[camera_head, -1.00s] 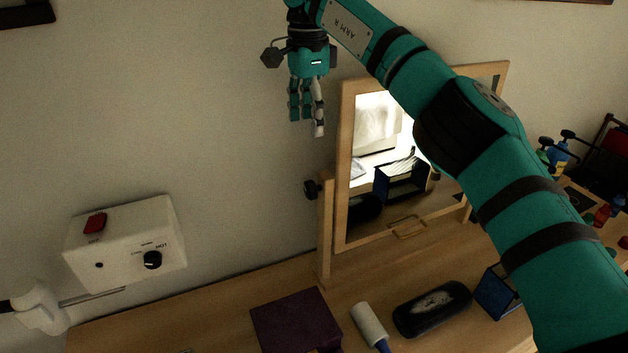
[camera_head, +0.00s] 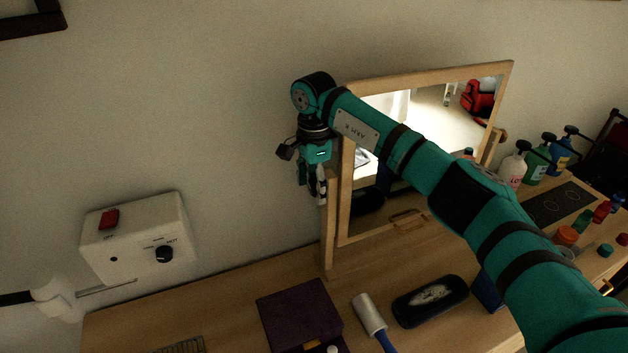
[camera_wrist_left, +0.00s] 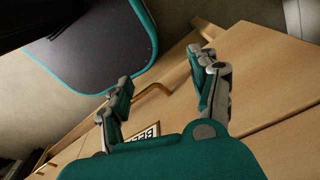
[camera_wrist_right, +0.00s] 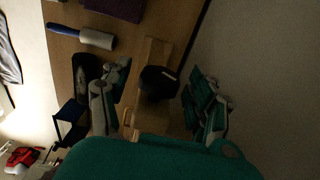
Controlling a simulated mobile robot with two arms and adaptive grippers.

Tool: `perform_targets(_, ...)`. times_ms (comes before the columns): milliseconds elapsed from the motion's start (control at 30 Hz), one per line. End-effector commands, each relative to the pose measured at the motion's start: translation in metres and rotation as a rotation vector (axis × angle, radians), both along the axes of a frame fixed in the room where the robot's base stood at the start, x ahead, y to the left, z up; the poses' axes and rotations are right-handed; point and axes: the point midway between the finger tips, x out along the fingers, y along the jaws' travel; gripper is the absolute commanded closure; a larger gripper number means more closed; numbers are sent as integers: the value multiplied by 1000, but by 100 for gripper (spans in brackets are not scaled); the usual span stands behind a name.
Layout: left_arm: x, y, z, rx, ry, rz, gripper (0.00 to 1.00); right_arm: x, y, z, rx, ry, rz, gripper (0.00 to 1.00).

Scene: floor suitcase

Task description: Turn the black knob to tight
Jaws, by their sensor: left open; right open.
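The black knob (camera_wrist_right: 158,82) on the side of the mirror's wooden post shows in the right wrist view. It lies between the two spread fingers of my right gripper (camera_wrist_right: 154,86), with a gap on each side; I cannot tell how deep it sits. In the head view my right gripper (camera_head: 316,194) points down at the left post of the tilting mirror (camera_head: 342,190) and hides the knob. Any tight mark on it cannot be read. My left gripper (camera_wrist_left: 162,78) is open and empty in the left wrist view, over the wooden furniture.
A white box (camera_head: 135,238) with a red switch and its own small black dial (camera_head: 164,254) is on the wall at left. A purple box (camera_head: 300,315), a lint roller (camera_head: 370,315) and a black case (camera_head: 430,300) lie on the tabletop. Bottles (camera_head: 537,160) stand at right.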

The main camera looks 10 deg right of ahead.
Motion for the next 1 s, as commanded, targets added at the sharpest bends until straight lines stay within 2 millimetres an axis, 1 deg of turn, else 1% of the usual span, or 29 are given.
perform_targets(233,0,0,0,0,0,0,38,0,0,-1,-1,-1,0,39)
perform_targets(600,0,0,0,0,-1,0,38,0,0,-1,0,0,0,87)
perform_targets(667,1,0,0,0,-1,0,38,0,0,-1,0,0,0,94)
perform_targets(867,1,0,-5,0,-1,0,38,0,0,-2,2,-14,1,95)
perform_targets(1000,1,0,-19,0,-2,0,38,0,-1,-5,10,-55,1,95)
